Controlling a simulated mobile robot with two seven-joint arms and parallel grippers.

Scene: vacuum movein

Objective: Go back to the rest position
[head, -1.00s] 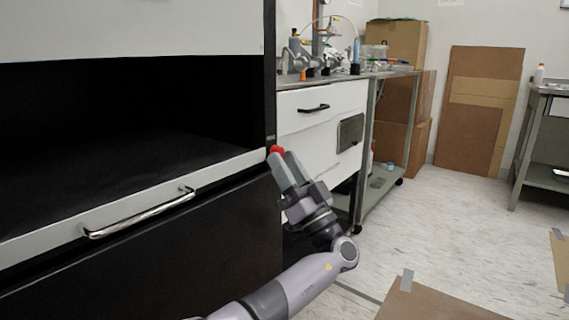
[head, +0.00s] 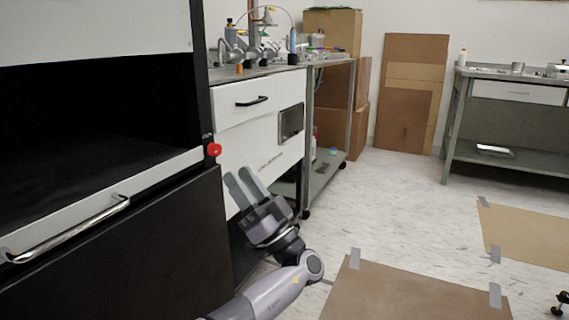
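My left gripper (head: 239,176) is in the head view at the lower middle, in front of the white drawer cabinet. Its two grey fingers point up and to the left, with a narrow gap between them and nothing held. The red knob (head: 214,150) on the edge of the black and white enclosure is a little above and left of the fingertips, apart from them in the picture. My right gripper is not in view.
The enclosure's long metal handle (head: 72,230) is at the left. A bench with a white drawer (head: 258,102) stands beside it. Cardboard sheets (head: 415,290) are taped to the floor at right. A grey table (head: 505,120) stands at the far right. Open floor lies between.

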